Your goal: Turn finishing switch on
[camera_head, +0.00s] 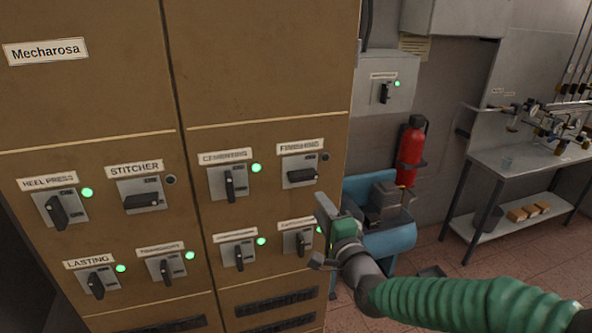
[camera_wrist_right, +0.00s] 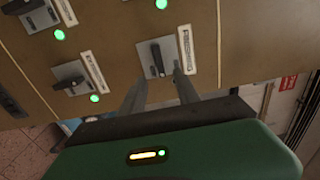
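The finishing switch (camera_head: 300,175) is at the upper right of the brown cabinet's switch group in the head view. Its black handle lies horizontal and the round lamp (camera_head: 325,157) beside its label is dark. My right gripper (camera_head: 321,232) is to the lower right of this switch, in front of the cabinet's right edge, with its fingers apart. In the right wrist view the finishing switch (camera_wrist_right: 158,58) lies just beyond my two open fingertips (camera_wrist_right: 160,78), roughly between them. Contact with the handle does not show. The left gripper is not in view.
The cementing switch (camera_head: 229,182) is to the left and another switch (camera_head: 297,242) is below, both with green lamps. The stitcher switch (camera_head: 142,195) has a horizontal handle and dark lamp. A grey wall box (camera_head: 385,85), fire extinguisher (camera_head: 411,150) and metal bench (camera_head: 520,160) stand to the right.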

